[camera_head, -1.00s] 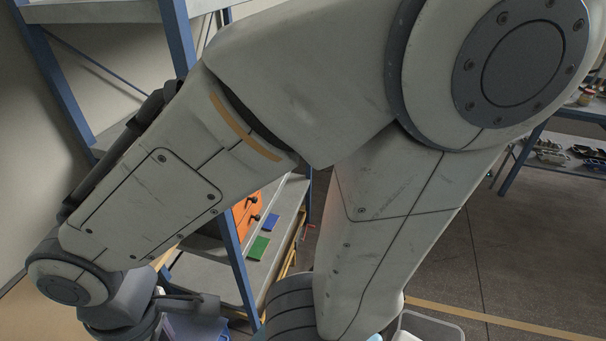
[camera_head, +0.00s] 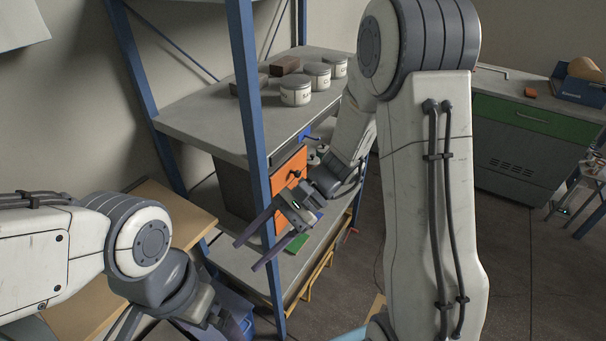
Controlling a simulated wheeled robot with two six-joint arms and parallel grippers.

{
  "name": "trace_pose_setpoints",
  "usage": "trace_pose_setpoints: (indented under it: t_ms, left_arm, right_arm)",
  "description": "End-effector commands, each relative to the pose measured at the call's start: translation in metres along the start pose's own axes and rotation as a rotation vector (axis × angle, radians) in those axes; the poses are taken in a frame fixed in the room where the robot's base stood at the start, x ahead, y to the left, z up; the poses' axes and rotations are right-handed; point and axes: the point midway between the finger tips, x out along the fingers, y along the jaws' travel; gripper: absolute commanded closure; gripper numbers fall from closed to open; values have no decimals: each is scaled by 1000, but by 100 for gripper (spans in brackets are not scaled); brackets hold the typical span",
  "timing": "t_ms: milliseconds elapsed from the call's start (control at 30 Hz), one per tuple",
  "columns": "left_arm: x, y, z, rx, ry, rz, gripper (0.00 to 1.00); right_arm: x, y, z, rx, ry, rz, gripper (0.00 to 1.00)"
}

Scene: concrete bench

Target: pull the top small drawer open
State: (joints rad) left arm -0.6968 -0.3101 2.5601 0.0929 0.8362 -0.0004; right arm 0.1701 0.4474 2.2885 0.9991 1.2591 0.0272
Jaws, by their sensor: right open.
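An orange drawer front (camera_head: 284,178) with a dark knob (camera_head: 296,173) sits on the lower deck of the blue-posted rack, in a dark cabinet. It is partly hidden by the blue post and my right arm; where one drawer ends and another begins is hard to tell. It looks shut. My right gripper (camera_head: 246,256) is open and empty, its two long fingers apart and pointing down-left across the view in front of the cabinet's lower part. My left gripper (camera_head: 215,318) is low at the left, dark and partly cut off; its jaws cannot be made out.
A blue rack post (camera_head: 250,110) stands close to my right fingers. The upper shelf (camera_head: 205,120) bears several white tins (camera_head: 296,91) and brown blocks. A green item (camera_head: 297,243) lies on the lower deck. A blue bin (camera_head: 238,308) is below; a green-drawered bench (camera_head: 525,118) stands at right.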

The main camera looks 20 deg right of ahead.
Motion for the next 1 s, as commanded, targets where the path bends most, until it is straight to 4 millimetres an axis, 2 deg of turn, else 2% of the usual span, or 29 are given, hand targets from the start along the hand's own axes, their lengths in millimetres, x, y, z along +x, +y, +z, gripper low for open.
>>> trace_pose_setpoints:
  t_ms: [33, 100, 167, 200, 300, 433, 533, 633, 1000]
  left_arm:
    - [4, 0, 0, 0, 0, 0, 0]
    - [6, 0, 0, 0, 0, 0, 0]
    - [7, 0, 0, 0, 0, 0, 0]
    - [8, 0, 0, 0, 0, 0, 0]
    - [9, -1, 0, 0, 0, 0, 0]
    - [10, -1, 0, 0, 0, 0, 0]
    - [9, -1, 0, 0, 0, 0, 0]
    - [6, 0, 0, 0, 0, 0, 0]
    - [-12, 1, -1, 0, 0, 0, 0]
  right_arm:
    - [-22, -15, -32, 138, -47, -173, 44]
    - [-56, -32, -70, 279, -107, -402, 44]
    - [-88, -39, -103, 377, -149, -589, 44]
    - [-109, -39, -124, 431, -172, -704, 44]
    - [-156, -30, -167, 527, -212, -945, 44]
    - [-194, -13, -200, 589, -236, -1139, 44]
    - [-205, -9, -210, 606, -243, -1199, 44]
    - [-205, -16, -213, 608, -244, -1209, 44]
    - [-180, -79, -220, 607, -244, -1203, 44]
